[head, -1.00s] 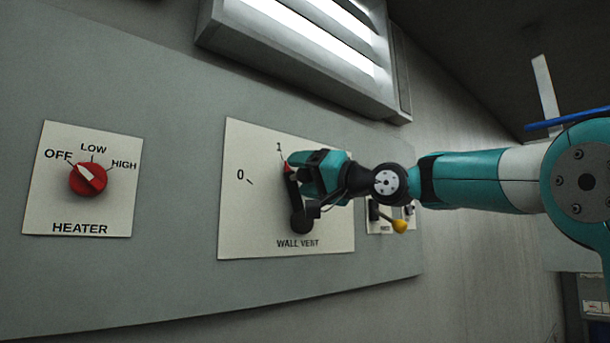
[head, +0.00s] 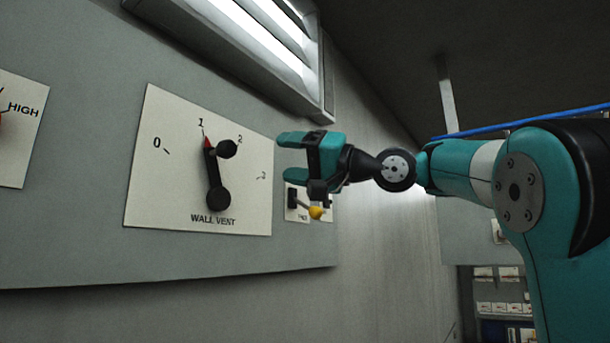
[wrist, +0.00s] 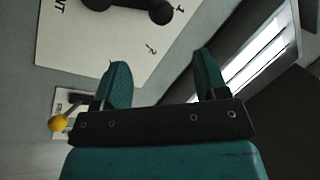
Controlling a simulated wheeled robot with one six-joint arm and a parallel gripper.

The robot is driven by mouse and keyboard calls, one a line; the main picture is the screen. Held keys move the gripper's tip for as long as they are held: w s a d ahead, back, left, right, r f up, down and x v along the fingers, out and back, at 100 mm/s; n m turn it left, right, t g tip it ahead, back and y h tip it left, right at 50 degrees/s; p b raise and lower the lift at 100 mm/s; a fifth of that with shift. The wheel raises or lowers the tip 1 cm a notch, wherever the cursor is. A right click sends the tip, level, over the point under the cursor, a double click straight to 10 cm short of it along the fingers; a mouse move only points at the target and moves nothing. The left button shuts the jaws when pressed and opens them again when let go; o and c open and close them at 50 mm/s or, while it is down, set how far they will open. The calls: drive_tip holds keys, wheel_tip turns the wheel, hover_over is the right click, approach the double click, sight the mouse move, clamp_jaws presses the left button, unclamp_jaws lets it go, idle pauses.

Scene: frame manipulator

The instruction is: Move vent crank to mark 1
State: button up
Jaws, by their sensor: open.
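The vent crank (head: 214,178) is a black arm with a round hub at its lower end, a black knob near its top and a red tip. Its red tip points at mark 1 (head: 201,123) on the white wall vent plate (head: 150,200). My gripper (head: 285,155) is open and empty, to the right of the crank and apart from it. In the wrist view, my gripper's two teal fingers (wrist: 160,82) stand wide apart with nothing between them. Part of the crank (wrist: 130,8) shows at the top edge there.
A smaller plate with a yellow-tipped lever (head: 316,212) sits just below my gripper. A slatted vent (head: 250,45) juts from the wall above. Part of the heater plate (head: 20,150) shows at the left edge.

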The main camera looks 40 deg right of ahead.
drive_tip(key=shift+v, duration=1.15)
drive_tip(key=a+f+n+g+h, duration=0.1)
drive_tip(key=a+f+g, duration=0.1)
drive_tip(key=a+f, duration=0.45)
drive_tip(key=w+a+f+g+h+b, duration=0.1)
drive_tip(key=a+f+g, duration=0.2)
drive_tip(key=f, duration=0.7)
drive_tip(key=a+f+n+g+h, duration=0.1)
drive_tip(key=a+f+g, duration=0.1)
drive_tip(key=a+f, duration=0.45)
drive_tip(key=s+a+f+n+g+h, duration=0.1)
drive_tip(key=s+f+n+g+h, duration=0.1)
drive_tip(key=s+f+g, duration=0.3)
drive_tip(key=s+a+f+n+g+h, duration=0.1)
drive_tip(key=s+f+n+g, duration=0.3)
drive_tip(key=s+f, duration=1)
wheel_tip(320, 180, down, 5)
drive_tip(key=shift+s+f+n+g+h+b, duration=0.15)
drive_tip(key=shift+s+n+g+h+b, duration=0.25)
drive_tip(key=shift+h, duration=0.3)
drive_tip(key=shift+w+a, duration=0.15)
drive_tip(key=shift+w, duration=0.05)
